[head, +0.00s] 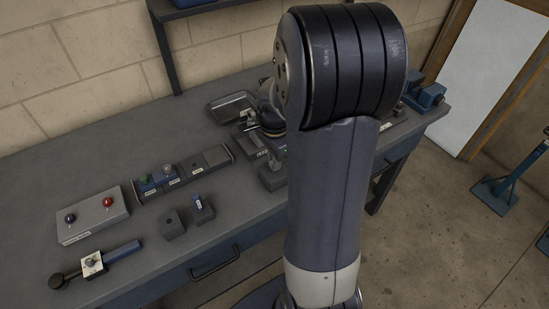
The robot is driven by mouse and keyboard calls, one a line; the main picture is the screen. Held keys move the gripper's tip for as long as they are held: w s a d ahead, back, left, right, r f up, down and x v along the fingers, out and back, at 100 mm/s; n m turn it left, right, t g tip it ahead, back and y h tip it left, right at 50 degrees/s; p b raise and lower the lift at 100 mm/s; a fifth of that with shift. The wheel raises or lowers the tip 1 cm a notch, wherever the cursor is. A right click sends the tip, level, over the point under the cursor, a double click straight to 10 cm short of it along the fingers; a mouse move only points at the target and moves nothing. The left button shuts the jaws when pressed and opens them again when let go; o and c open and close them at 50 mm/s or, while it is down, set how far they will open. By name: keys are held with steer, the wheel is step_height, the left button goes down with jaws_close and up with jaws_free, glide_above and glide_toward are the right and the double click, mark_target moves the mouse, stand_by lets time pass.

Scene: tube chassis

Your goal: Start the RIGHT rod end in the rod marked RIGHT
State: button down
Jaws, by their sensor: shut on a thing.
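My own arm stands across the middle of the head view and hides much of the bench behind it. My gripper (273,128) shows only in part, at the left edge of my arm, low over the bench fixtures. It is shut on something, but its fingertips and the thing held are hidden. Dark fixtures with small white labels (261,153) stand under and beside it. The labels are too small to read. I cannot make out the rod marked RIGHT or the RIGHT rod end, nor whether they touch.
A long tray (228,152) holds small items with green and pale tops. A grey box (92,221) has a blue and a red knob. Two small blocks (173,224), a blue-handled tool (122,251) and an empty metal tray (232,106) lie on the bench (120,168). A blue vise (428,97) is at right.

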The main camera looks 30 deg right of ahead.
steer(key=shift+r+p, duration=2.05)
steer(key=shift+r, duration=0.6)
